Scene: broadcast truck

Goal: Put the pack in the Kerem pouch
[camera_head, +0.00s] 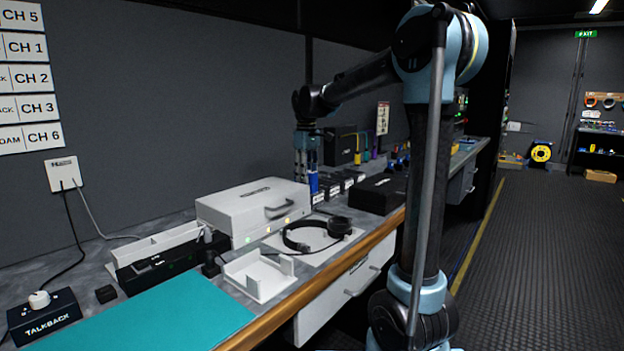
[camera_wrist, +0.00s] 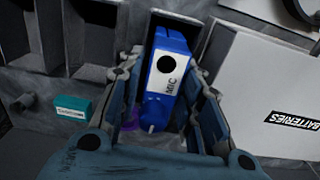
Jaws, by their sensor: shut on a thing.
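A blue pack (camera_wrist: 166,75) with a white MIC label and a black dot is between the fingers of my gripper (camera_wrist: 168,82). My gripper is shut on it. In the head view the blue pack (camera_head: 313,183) hangs upright below my gripper (camera_head: 307,165), just behind the white case. Dark open pouches (camera_head: 349,181) with small white labels stand in a row to its right. In the wrist view, dark open-topped holders (camera_wrist: 97,14) lie around the pack's far end. I cannot tell whether the pack's end is inside one. No Kerem name is readable.
A white BATTERIES case (camera_wrist: 262,95) is close on the right in the wrist view; in the head view the white case (camera_head: 252,208) stands left of the pack. A headset (camera_head: 317,236), a black case (camera_head: 378,194) and a small teal box (camera_wrist: 72,108) are nearby.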

